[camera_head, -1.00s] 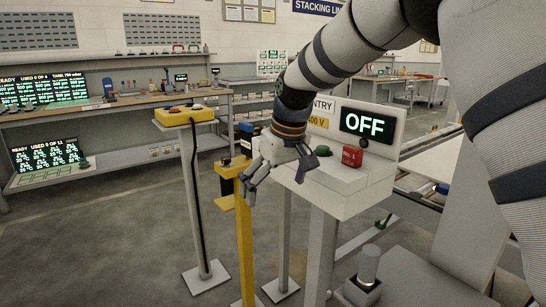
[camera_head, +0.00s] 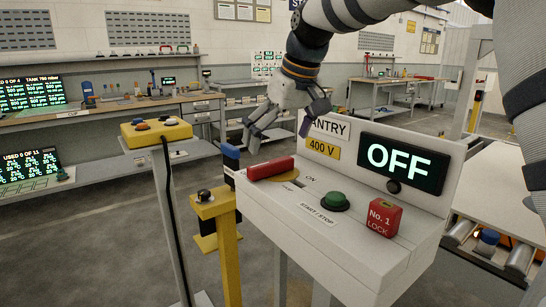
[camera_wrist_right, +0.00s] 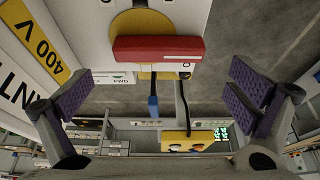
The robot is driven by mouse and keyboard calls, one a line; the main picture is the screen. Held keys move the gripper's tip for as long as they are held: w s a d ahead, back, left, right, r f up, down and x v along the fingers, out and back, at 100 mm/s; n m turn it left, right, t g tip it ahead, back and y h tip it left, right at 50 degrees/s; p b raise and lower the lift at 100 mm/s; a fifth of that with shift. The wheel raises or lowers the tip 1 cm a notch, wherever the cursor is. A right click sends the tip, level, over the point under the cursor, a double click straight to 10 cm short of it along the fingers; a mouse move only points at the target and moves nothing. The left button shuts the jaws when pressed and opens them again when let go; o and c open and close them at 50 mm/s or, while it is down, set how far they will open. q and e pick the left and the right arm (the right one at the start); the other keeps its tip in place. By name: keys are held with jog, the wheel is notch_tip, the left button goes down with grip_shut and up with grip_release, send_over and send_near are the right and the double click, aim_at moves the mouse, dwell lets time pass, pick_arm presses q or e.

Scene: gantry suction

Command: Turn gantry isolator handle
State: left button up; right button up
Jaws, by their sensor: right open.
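The red isolator handle (camera_head: 271,168) is a bar on a yellow disc at the left end of the white gantry control box (camera_head: 330,235). In the right wrist view the handle (camera_wrist_right: 157,49) lies crosswise at the top middle, over its yellow disc. The box's display (camera_head: 405,164) reads OFF. My right gripper (camera_head: 285,122) is open and empty, above and behind the handle, apart from it. In the right wrist view its purple-padded fingers (camera_wrist_right: 165,97) are spread wide, with the handle beyond and between them. My left gripper is not in view.
On the box are a green start/stop button (camera_head: 335,202) and a red No. 1 lock (camera_head: 383,217). A yellow post (camera_head: 230,250) stands left of it. A yellow button box (camera_head: 156,132) stands further left. A roller conveyor (camera_head: 505,252) is at right.

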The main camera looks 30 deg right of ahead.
aim_at(272, 162)
jog(key=x, duration=0.5)
jog(key=shift+w+d+f, duration=0.1)
jog(key=shift+w+f, duration=0.05)
jog(key=shift+f, duration=0.1)
